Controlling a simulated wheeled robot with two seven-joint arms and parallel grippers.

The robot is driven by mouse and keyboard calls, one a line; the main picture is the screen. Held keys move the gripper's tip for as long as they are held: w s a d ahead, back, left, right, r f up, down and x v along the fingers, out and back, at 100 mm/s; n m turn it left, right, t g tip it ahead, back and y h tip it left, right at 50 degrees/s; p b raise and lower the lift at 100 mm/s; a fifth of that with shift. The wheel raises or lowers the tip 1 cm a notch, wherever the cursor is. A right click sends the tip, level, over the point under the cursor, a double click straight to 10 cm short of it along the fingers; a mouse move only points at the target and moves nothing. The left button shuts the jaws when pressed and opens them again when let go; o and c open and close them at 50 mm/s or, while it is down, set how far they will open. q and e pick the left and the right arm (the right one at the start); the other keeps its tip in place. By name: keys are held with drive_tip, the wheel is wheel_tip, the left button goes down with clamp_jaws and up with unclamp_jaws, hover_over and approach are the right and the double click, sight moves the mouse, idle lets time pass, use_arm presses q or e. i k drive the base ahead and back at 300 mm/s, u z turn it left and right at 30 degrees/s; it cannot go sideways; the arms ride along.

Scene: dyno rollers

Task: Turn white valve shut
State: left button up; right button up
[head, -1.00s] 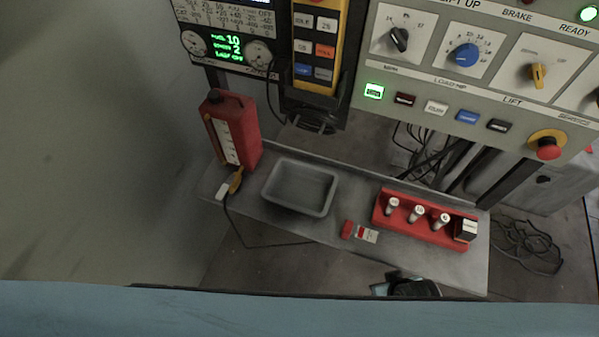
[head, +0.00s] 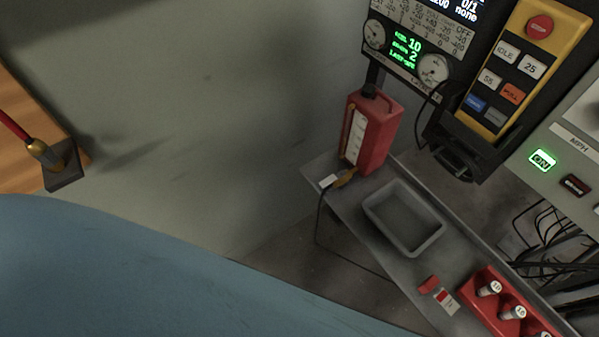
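No white valve can be made out in the head view. Neither of my grippers is in view. A red container (head: 372,130) with a pale scale strip stands at the far left end of the grey shelf (head: 322,172). A yellow and white fitting (head: 343,181) on a black cable lies at its foot. Whether any of this belongs to the valve, I cannot tell.
A grey tray (head: 385,228) and a red holder (head: 482,289) sit on the shelf. A yellow pendant (head: 512,75) hangs by a gauge panel (head: 405,45). A red rod with a brass end (head: 43,153) shows at the left by an orange surface (head: 20,125). A blue surface fills the lower left.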

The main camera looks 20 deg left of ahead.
sight(329, 180)
drive_tip(key=u, duration=2.2)
drive_tip(key=k, duration=0.35)
drive_tip(key=z, duration=0.45)
